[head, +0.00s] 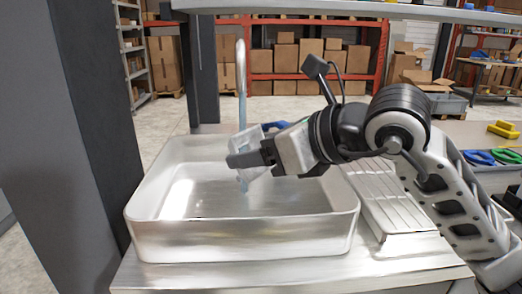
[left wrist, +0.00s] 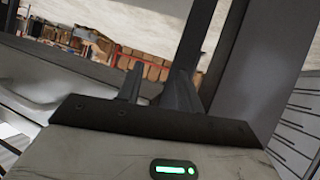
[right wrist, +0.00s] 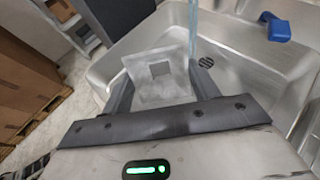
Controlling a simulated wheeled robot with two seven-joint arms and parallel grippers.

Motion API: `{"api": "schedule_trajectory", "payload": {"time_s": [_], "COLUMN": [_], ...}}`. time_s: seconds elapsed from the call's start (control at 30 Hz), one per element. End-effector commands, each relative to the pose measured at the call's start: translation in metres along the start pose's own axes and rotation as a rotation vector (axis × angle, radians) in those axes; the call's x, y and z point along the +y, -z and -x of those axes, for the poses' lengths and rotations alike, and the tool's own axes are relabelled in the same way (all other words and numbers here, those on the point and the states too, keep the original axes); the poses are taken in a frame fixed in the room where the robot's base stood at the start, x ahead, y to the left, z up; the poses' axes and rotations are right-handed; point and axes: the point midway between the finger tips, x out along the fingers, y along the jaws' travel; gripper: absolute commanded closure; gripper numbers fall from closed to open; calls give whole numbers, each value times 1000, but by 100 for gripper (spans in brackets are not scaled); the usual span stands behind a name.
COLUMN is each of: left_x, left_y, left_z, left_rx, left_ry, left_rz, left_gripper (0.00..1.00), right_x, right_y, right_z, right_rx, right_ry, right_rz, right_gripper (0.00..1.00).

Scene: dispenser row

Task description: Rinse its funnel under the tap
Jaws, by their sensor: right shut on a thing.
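My right gripper (head: 248,158) is shut on a pale translucent funnel (right wrist: 150,88), held above the sink basin (head: 240,244). The funnel's square opening faces the camera in the right wrist view, between the two fingers (right wrist: 163,95). In the head view the funnel is partly hidden by the gripper. The thin curved tap (head: 241,70) rises behind it. A pale blue stream (right wrist: 192,28) shows beside the funnel's far edge; whether it enters the funnel I cannot tell. My left gripper (left wrist: 155,90) shows in its own wrist view, fingers apart and empty.
A blue piece (right wrist: 275,27) is at the basin's edge. A ridged drainboard (head: 385,205) lies right of the basin. A dark post (head: 85,130) stands at left, and a shelf edge (head: 350,9) crosses above. Green and blue items (head: 480,157) sit in a tray at right.

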Motion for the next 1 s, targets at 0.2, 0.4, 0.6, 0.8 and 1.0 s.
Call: {"api": "schedule_trajectory", "payload": {"time_s": [0.2, 0.4, 0.6, 0.8, 1.0], "left_x": [0, 0, 0, -1, -1], "left_y": [2, 2, 5, 7, 6], "left_z": [2, 1, 0, -1, -1], "left_rx": [-1, 0, 7, 10, 9], "left_ry": [0, 0, 1, 1, 2], "left_rz": [1, 1, 0, 0, 1], "left_gripper": [64, 64, 64, 64, 64], "right_x": [-20, -38, -48, -52, -52], "right_y": [-2, -8, -12, -13, -13], "right_z": [-18, -31, -39, -42, -42], "right_rx": [1, 0, 0, 0, 0], "right_ry": [-1, 1, -1, -1, -1], "right_rz": [-4, -1, -1, 1, 1], "right_gripper": [64, 64, 64, 64, 64]}}
